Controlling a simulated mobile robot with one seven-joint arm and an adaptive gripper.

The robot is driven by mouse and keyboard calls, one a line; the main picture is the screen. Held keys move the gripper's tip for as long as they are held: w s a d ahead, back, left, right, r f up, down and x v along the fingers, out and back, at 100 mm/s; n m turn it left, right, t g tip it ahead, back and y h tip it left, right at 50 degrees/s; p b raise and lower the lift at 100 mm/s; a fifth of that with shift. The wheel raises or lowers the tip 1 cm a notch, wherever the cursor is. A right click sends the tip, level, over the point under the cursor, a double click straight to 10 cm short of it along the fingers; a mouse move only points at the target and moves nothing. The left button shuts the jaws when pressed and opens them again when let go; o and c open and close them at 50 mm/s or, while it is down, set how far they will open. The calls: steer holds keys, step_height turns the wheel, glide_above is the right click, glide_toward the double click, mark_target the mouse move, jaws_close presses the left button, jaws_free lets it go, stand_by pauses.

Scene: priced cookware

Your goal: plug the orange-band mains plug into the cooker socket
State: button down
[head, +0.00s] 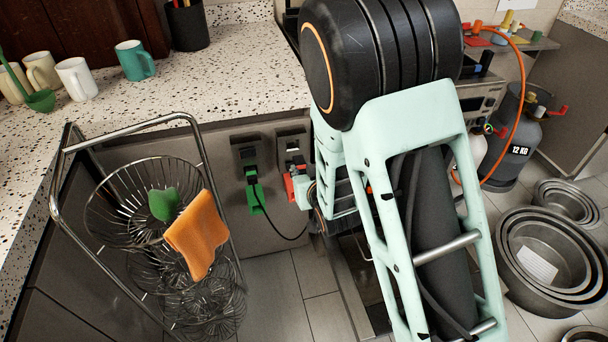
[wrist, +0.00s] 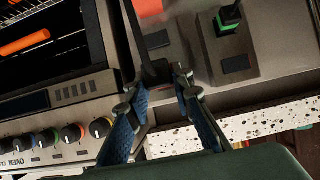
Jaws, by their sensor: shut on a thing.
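My gripper (wrist: 157,88) is shut on a black plug (wrist: 157,72), which sits between its blue finger pads in the wrist view. An orange-red piece (wrist: 148,8) shows beyond the plug; it also shows in the head view (head: 289,187). The plug is close in front of the right-hand socket plate (head: 291,143), which also shows in the wrist view (wrist: 183,48). I cannot tell whether the pins are in the socket. In the head view my arm hides most of the gripper.
A second socket (head: 247,150) to the left holds a plug with a green part (head: 252,173) and a green tag. A wire basket stand (head: 150,200) with an orange cloth (head: 197,235) stands left. The oven (wrist: 60,110) is beside the sockets. Pans (head: 550,260) lie right.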

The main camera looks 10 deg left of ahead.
mark_target(299, 160)
steer(key=shift+w+a+b, duration=0.15)
steer(key=shift+w+a, duration=0.2)
steer(key=shift+w, duration=0.35)
steer(key=shift+w+a+b, duration=0.1)
steer(key=shift+w+a, duration=0.25)
steer(key=shift+w, duration=0.4)
steer(key=shift+w+a+b, duration=0.15)
steer(key=shift+w+a, duration=0.2)
steer(key=shift+w, duration=0.35)
steer(key=shift+b, duration=0.95)
steer(key=shift+w+a+b, duration=0.2)
steer(key=shift+w+a, duration=0.1)
steer(key=shift+w, duration=0.35)
steer(key=shift+w+a+b, duration=0.15)
steer(key=shift+w+a, duration=0.2)
steer(key=shift+w, duration=0.3)
steer(key=shift+w+a+b, duration=0.2)
steer(key=shift+w+a, duration=0.1)
steer(key=shift+w, duration=0.35)
steer(key=c, duration=1.6)
jaws_free()
steer(key=shift+r, duration=0.1)
steer(key=v, duration=1.2)
